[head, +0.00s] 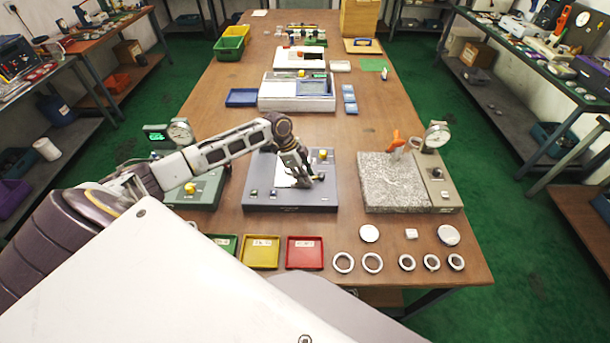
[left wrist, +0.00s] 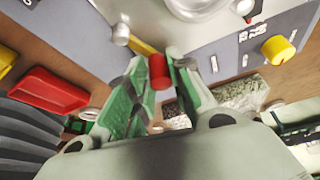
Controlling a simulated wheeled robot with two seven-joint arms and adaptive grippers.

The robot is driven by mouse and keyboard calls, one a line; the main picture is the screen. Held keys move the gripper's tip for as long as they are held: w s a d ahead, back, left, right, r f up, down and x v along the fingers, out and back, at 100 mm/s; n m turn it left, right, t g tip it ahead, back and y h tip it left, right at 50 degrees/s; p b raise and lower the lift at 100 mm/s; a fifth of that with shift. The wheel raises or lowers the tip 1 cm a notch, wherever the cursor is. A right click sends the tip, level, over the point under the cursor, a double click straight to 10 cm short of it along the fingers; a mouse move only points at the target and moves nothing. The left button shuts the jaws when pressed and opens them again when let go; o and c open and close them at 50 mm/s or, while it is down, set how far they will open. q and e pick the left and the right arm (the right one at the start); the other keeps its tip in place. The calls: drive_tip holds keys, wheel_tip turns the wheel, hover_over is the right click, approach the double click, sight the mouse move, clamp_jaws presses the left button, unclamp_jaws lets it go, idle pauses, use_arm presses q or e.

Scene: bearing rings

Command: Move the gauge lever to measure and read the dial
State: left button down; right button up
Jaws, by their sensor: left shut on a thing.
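The grey-blue gauge box (head: 262,196) stands mid-table with a pale plate, small black fittings and a yellow knob (head: 323,155) on top. My left arm reaches over it, and my left gripper (head: 312,182) is low at its right half. In the left wrist view the green fingers (left wrist: 163,78) are shut on the red end of the gauge lever (left wrist: 158,71), a yellow bar running to a metal pivot. A round metal part (left wrist: 200,8) shows beside it. A dial (head: 180,131) stands behind my left forearm; its reading is too small to tell. My right gripper is not in view.
A granite block (head: 392,185) with another dial (head: 437,135) stands at right. Green, yellow (head: 260,252) and red (head: 305,253) trays lie in front of the box. Several rings (head: 372,262) lie along the front right edge. The table behind the box is partly clear.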

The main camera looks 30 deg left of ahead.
use_arm(q)
drive_tip(key=shift+w+a+f+m+g, duration=0.1)
drive_tip(key=shift+w+a+m+g, duration=0.15)
drive_tip(key=shift+m, duration=0.35)
drive_tip(key=shift+w+a+m+g, duration=0.15)
drive_tip(key=shift+m+g, duration=0.1)
drive_tip(key=shift+m, duration=0.35)
drive_tip(key=shift+w+a+m+g+b, duration=0.4)
drive_tip(key=shift+m+b, duration=0.35)
drive_tip(key=shift+m, duration=0.65)
drive_tip(key=shift+w+a, duration=0.1)
drive_tip(key=shift+a, duration=0.05)
drive_tip(key=c, duration=1.5)
unclamp_jaws()
drive_tip(key=shift+o, duration=0.8)
drive_tip(key=shift+w, duration=0.1)
drive_tip(key=shift+r, duration=0.25)
drive_tip(key=v, duration=1.1)
drive_tip(key=shift+w+a+r, duration=0.15)
drive_tip(key=shift+a+r, duration=0.05)
drive_tip(key=shift+a, duration=0.2)
